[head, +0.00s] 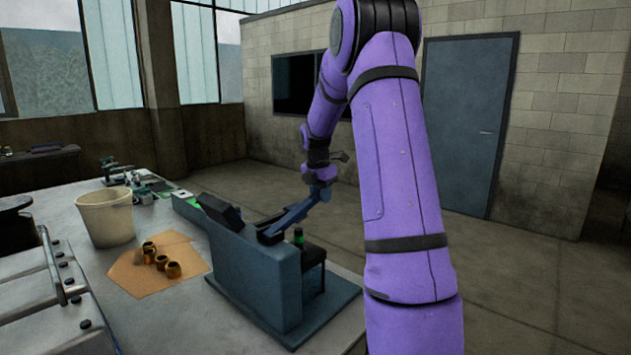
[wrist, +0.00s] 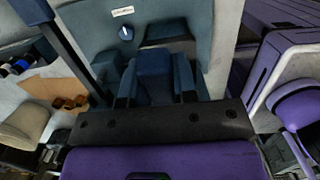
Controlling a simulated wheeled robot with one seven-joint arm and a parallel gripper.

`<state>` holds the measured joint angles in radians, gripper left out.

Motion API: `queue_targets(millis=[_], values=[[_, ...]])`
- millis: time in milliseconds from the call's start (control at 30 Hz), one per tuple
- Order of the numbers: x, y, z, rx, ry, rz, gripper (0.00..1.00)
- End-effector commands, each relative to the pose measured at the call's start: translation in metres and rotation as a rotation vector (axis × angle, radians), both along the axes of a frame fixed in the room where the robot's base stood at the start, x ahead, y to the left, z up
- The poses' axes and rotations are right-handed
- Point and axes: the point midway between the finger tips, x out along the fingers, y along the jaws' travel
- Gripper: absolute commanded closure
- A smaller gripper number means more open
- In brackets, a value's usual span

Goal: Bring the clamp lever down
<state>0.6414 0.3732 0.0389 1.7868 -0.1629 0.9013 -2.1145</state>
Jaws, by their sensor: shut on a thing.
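The clamp lever (head: 290,217) is a blue bar on the blue-grey fixture (head: 262,280) on the bench. It slopes up to the right, its free end raised above the fixture. My gripper (head: 320,188) is at that upper end and shut on the lever. In the wrist view the lever (wrist: 153,65) sits between the two fingers of my gripper (wrist: 156,88), and the fixture top with a round knob (wrist: 126,33) lies beyond. The lever's pivot is not clearly visible.
A green-topped item (head: 298,237) stands at the fixture's near side. On the bench (head: 150,325), a white bucket (head: 106,217) and several brass bushings (head: 162,262) on brown paper (head: 130,280) stand to the left. Open floor lies right of the bench.

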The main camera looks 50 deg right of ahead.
Motion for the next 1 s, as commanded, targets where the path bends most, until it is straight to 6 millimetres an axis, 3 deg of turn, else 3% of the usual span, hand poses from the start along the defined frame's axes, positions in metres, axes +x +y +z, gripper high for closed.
queue_targets(millis=[200, 400, 1000], values=[[0.000, -0.007, -0.032, 0.153, 0.005, -0.004, 1.00], [0.001, -0.008, -0.050, 0.243, 0.008, -0.001, 1.00], [0.000, -0.006, -0.063, 0.301, 0.013, 0.001, 1.00]])
